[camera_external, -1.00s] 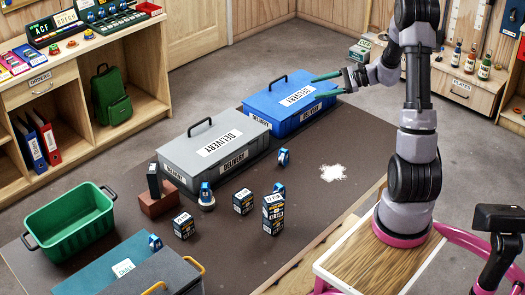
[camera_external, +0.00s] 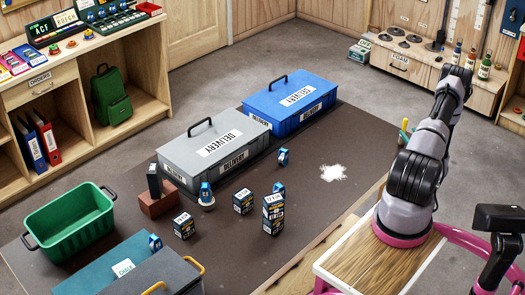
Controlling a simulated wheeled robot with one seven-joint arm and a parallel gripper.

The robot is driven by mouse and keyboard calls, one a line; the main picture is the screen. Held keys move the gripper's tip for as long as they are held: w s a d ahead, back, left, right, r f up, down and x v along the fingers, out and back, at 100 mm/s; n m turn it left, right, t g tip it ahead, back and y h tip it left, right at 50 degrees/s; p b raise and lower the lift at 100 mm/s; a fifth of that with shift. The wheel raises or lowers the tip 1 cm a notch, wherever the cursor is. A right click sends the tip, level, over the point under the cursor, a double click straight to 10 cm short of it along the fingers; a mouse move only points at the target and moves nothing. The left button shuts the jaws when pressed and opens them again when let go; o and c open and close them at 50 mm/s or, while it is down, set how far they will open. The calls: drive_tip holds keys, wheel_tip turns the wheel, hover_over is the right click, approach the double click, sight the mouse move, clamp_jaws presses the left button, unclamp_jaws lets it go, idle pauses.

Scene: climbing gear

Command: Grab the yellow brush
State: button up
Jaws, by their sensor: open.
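No other yellow brush is clear in the view.
The dark table holds a blue delivery case (camera_external: 262,103), a grey delivery case (camera_external: 180,158), small boxes (camera_external: 273,220), a green crate (camera_external: 70,245) and a white powder patch (camera_external: 332,173). A shelf with bottles (camera_external: 484,68) stands behind my arm. The table's right part is mostly clear.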

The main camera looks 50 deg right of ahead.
drive_tip(key=x, duration=0.8)
drive_tip(key=shift+w+d+f, duration=0.15)
drive_tip(key=shift+w+d, duration=0.1)
drive_tip(key=shift+d, duration=0.1)
clamp_jaws()
